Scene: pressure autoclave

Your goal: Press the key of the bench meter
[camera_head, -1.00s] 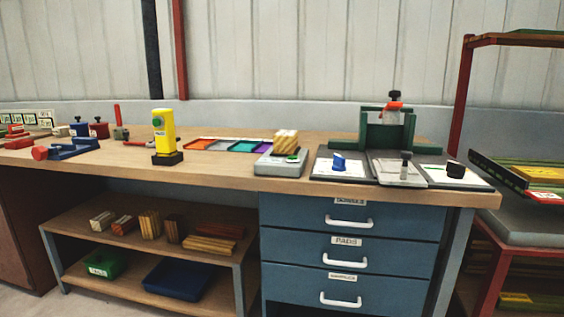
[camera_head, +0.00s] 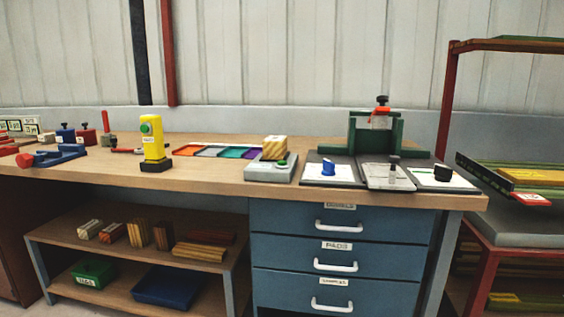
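A low grey device (camera_head: 258,173) with a round green button (camera_head: 282,163) sits on the workbench near its front edge. An upright yellow device (camera_head: 151,138) with a green button (camera_head: 145,129) and a small label stands on a black foot (camera_head: 161,165) further left. The labels are too small to read, so I cannot tell which of the two is the bench meter. Neither of my grippers is in view, and nothing touches either button.
The wooden workbench (camera_head: 210,180) carries coloured trays (camera_head: 231,152), dark-edged boards (camera_head: 331,173) and a green clamp frame (camera_head: 402,134) at right. Blue drawers (camera_head: 341,247) are below. A red-framed rack (camera_head: 448,110) stands at right. The bench front between the two devices is clear.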

